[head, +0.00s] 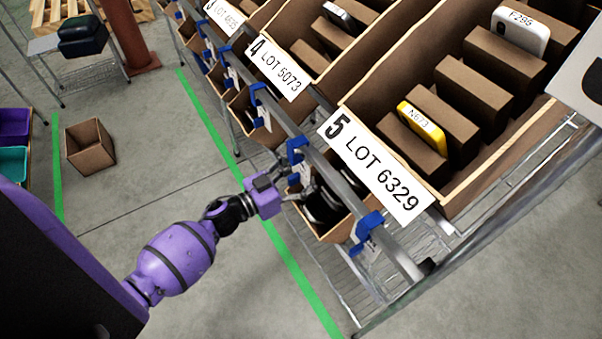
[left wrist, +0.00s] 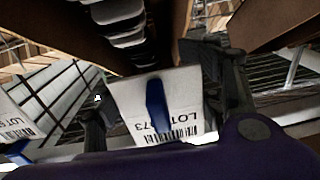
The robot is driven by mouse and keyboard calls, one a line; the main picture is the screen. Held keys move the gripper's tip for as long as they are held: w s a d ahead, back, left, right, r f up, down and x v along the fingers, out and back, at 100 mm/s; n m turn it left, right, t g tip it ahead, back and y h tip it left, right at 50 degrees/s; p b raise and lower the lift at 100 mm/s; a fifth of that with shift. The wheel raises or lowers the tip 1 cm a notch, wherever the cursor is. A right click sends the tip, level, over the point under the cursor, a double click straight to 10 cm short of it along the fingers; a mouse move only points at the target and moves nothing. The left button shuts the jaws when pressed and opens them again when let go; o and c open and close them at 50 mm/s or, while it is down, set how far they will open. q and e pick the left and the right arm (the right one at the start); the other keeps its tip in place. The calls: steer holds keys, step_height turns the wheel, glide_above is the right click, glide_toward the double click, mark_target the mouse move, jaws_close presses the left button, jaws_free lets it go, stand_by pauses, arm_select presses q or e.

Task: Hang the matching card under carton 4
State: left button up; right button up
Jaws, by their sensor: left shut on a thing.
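Carton 4's front label (head: 277,69) reads LOT 5073. My left gripper (head: 290,188) is beside the front rail, below the left end of carton 5's label (head: 374,165), which reads LOT 6329. In the left wrist view its fingers (left wrist: 160,110) are shut on a white card (left wrist: 183,98) with a blue clip (left wrist: 157,106), a barcode and a partly hidden number ending in 73. In the head view a blue clip (head: 297,149) is at the rail just above the gripper. I cannot tell whether the held card's clip touches the rail. My right gripper is not in view.
Other blue clips with cards are on the rail, one to the right (head: 367,228) and one below carton 4 (head: 260,96). A lower bin (head: 330,236) with dark items is beside my gripper. A loose box (head: 90,147) stands on the floor.

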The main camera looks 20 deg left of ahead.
arm_select(q)
steer(key=shift+w+d, duration=0.4)
steer(key=shift+w, duration=0.1)
steer(key=shift+w+d, duration=0.45)
steer(key=shift+w, duration=0.1)
steer(key=shift+f+b, duration=0.6)
steer(key=shift+f, duration=0.1)
steer(key=shift+f, duration=0.1)
steer(key=o, duration=1.4)
steer(key=shift+c, duration=0.2)
steer(key=shift+a, duration=0.1)
